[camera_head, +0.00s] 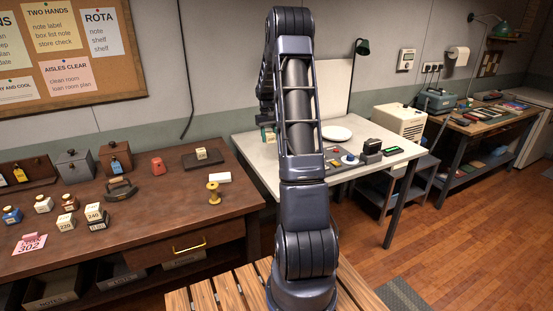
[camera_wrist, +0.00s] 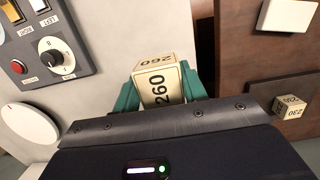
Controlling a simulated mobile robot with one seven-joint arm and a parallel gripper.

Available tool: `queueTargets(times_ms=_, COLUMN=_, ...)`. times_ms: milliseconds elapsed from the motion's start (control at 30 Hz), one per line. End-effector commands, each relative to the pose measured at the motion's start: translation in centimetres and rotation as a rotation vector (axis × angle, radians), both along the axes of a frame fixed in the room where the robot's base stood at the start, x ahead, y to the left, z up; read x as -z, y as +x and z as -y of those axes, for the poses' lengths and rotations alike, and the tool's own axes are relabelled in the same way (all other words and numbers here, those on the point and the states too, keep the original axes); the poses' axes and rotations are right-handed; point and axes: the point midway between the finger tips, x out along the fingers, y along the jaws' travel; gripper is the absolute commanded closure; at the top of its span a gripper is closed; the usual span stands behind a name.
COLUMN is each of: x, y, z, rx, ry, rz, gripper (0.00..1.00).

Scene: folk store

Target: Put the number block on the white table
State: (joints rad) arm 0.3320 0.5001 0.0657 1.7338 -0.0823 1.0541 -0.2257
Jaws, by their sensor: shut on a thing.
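My gripper (camera_wrist: 160,88) has teal fingers shut on a cream number block (camera_wrist: 158,82) marked 260, in the wrist view. The block is over or at the white table (camera_wrist: 100,90), near its edge by the brown desk. I cannot tell if it touches the tabletop. In the head view the white table (camera_head: 250,146) stands beyond my arm. My gripper is mostly hidden behind the arm there, with a bit of teal (camera_head: 267,134) showing at the table's left part.
The white table also holds a white plate (camera_head: 336,133) and a grey control panel (camera_wrist: 45,40). The brown desk (camera_head: 150,205) at left carries number blocks 220 (camera_head: 66,222) and 240 (camera_head: 97,217), a block marked 230 (camera_wrist: 290,107) and a yellow spool (camera_head: 214,192).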

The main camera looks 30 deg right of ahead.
Motion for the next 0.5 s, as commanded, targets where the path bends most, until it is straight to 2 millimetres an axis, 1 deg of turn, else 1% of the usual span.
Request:
queueTargets(times_ms=33, x=1.2, y=-0.1, z=0.0, rx=0.0, ry=0.001, rz=-0.004, gripper=0.8)
queueTargets(times_ms=100, x=2.7, y=-0.1, z=0.0, rx=0.0, ry=0.001, rz=-0.005, gripper=0.8)
queueTargets(times_ms=300, x=6.8, y=-0.1, z=0.0, rx=0.0, ry=0.001, rz=-0.004, gripper=0.8)
queueTargets(times_ms=400, x=8.1, y=-0.1, z=0.0, rx=-0.001, ry=0.001, rz=-0.002, gripper=0.8)
queueTargets(times_ms=500, x=8.8, y=0.0, z=0.0, rx=-0.001, ry=0.0, rz=-0.002, gripper=0.8)
